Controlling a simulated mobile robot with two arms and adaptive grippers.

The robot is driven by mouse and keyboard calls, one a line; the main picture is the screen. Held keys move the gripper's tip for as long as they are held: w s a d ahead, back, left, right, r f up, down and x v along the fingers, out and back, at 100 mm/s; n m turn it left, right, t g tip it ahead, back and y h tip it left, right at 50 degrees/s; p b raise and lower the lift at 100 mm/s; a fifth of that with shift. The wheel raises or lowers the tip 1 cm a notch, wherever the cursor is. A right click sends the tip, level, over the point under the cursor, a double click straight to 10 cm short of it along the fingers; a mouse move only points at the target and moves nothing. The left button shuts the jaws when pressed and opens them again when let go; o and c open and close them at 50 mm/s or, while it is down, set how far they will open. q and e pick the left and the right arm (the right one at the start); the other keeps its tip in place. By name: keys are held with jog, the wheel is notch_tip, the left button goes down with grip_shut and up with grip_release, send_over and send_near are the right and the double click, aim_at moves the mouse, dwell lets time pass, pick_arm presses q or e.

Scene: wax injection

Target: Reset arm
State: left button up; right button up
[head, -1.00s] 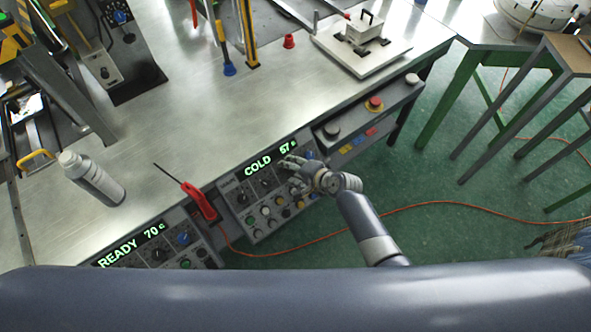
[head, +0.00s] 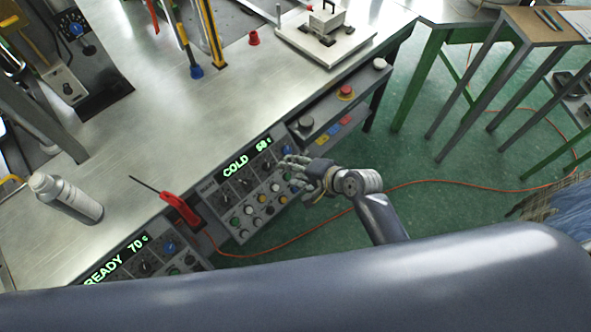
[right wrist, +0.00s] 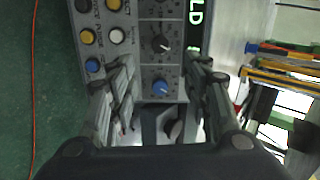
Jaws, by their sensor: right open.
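My right gripper (head: 292,170) is open in front of the right control panel (head: 236,212), near its upper right corner. That panel's green display (head: 246,158) reads COLD and a number that looks like 58. In the right wrist view the two fingers (right wrist: 168,85) stand apart on either side of a blue knob (right wrist: 160,87) and a dark knob (right wrist: 161,44). Nothing is held between them. I cannot tell whether a finger touches the panel. My left gripper does not show.
A second panel (head: 136,262) reads READY 70. A red-handled tool (head: 178,207) and a grey bottle (head: 68,197) are on the metal bench (head: 130,145). A red emergency button (head: 345,92) is right of the panel. An orange cable (head: 440,183) crosses the green floor.

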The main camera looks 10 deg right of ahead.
jog(key=shift+r, duration=0.1)
dwell(0.5)
jog(key=s+d+f+n+g+h+b, duration=0.1)
jog(key=s+d+f, duration=0.25)
jog(key=f, duration=0.55)
jog(key=s+d+f+n+g+h+b, duration=0.1)
jog(key=s+d+f+n+h+b, duration=0.15)
jog(key=s+f, duration=0.45)
jog(key=s+d+f+n+g+h+b, duration=0.1)
jog(key=s+d+f, duration=0.2)
jog(key=f, duration=0.8)
jog(key=s+d+f+n+g+b, duration=0.1)
jog(key=s+d+f+n, duration=0.1)
jog(key=s+f, duration=0.3)
jog(key=s+d+f+n+g+h+b, duration=0.1)
jog(key=s+d+f+n, duration=0.2)
jog(key=s, duration=0.9)
jog(key=s+d+f+n+g+h+b, duration=0.1)
jog(key=s+d+f+n, duration=0.1)
jog(key=s+f, duration=0.6)
jog(key=shift+s+d, duration=0.25)
jog(key=shift+d, duration=0.4)
